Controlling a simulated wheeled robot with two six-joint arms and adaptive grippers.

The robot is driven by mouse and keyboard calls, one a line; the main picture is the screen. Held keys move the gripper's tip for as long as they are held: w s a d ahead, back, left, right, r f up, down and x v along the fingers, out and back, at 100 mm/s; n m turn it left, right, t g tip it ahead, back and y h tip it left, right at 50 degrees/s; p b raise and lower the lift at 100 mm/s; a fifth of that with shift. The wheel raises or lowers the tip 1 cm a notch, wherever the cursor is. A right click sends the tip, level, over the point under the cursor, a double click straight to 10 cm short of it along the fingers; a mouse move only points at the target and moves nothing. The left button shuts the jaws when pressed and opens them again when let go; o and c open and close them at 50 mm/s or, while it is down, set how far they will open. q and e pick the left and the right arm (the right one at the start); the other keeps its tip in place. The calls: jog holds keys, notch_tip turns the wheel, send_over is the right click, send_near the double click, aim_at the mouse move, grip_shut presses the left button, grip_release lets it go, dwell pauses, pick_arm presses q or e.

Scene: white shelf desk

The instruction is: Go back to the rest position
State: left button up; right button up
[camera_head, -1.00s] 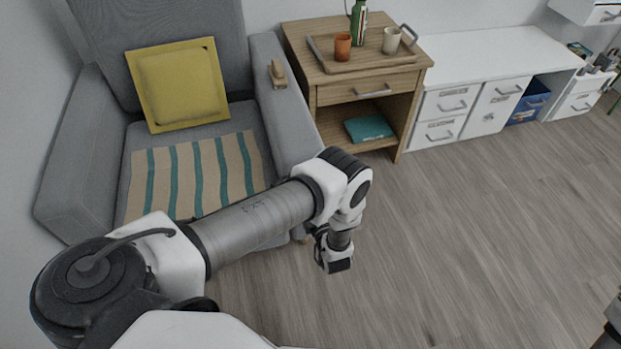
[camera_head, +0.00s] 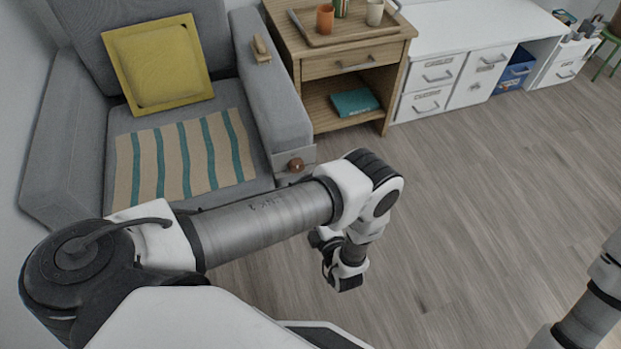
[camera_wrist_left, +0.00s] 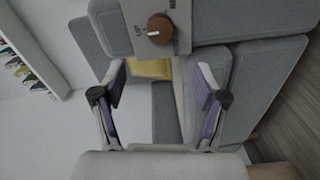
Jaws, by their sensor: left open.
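My left arm reaches in from the left in the head view and bends down at the wrist over the floor in front of the armchair. In the left wrist view my left gripper (camera_wrist_left: 160,76) is open, its two purple-padded fingers apart with nothing between them. The armchair's grey side panel and its round brown knob (camera_wrist_left: 160,29) lie beyond the fingers. The knob also shows on the front of the armrest in the head view (camera_head: 296,165). My right arm shows at the lower right edge of the head view; its gripper is out of frame.
The grey armchair (camera_head: 70,130) holds a yellow cushion (camera_head: 158,65) and a striped cloth (camera_head: 185,160). A wooden side table (camera_head: 352,62) carries a tray with cups. White drawer units (camera_head: 430,85) stand right of it. The wooden floor (camera_head: 480,190) is clear.

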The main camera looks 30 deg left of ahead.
aim_at(285, 147)
pick_arm(q)
jog(key=shift+w, duration=0.1)
dwell(0.3)
